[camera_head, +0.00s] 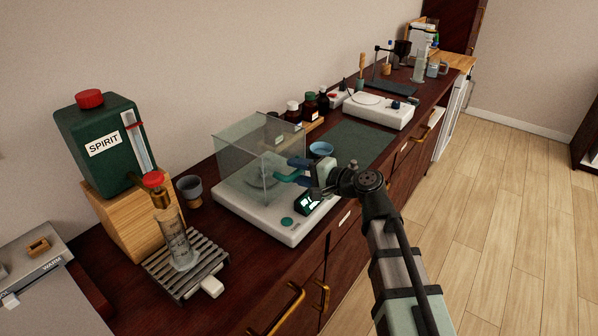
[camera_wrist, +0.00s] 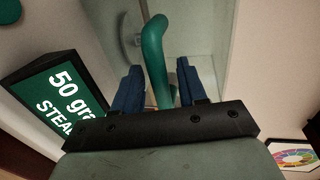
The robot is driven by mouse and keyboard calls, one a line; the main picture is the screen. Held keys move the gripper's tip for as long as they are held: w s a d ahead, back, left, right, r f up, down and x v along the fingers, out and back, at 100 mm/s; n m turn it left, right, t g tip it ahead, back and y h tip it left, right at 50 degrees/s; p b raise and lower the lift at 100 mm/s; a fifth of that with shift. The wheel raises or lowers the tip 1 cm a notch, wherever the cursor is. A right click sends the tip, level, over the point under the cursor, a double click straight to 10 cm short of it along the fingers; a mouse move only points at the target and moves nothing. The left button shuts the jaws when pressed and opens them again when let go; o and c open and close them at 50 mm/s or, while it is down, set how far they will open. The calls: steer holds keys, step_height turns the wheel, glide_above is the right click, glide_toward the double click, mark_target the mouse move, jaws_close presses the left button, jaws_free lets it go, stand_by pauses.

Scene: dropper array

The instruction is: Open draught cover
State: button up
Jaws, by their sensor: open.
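The draught cover (camera_head: 243,165) is a clear glass box on the white balance (camera_head: 285,232). My gripper (camera_head: 303,167) is at the handle, jaws open. In the wrist view its blue fingers (camera_wrist: 158,85) stand on either side of the handle with gaps. The handle's lower end is hidden behind the gripper body.
The balance's display (camera_wrist: 62,92) reads "50 gra" and part of "STEA", close to my gripper. A blue bowl (camera_head: 321,149) is just behind my gripper. A green spirit can (camera_head: 98,140) and a glass cylinder (camera_head: 177,240) stand left. The dark green mat (camera_head: 362,140) looks clear.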

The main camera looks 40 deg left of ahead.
jaws_close()
stand_by(0.4)
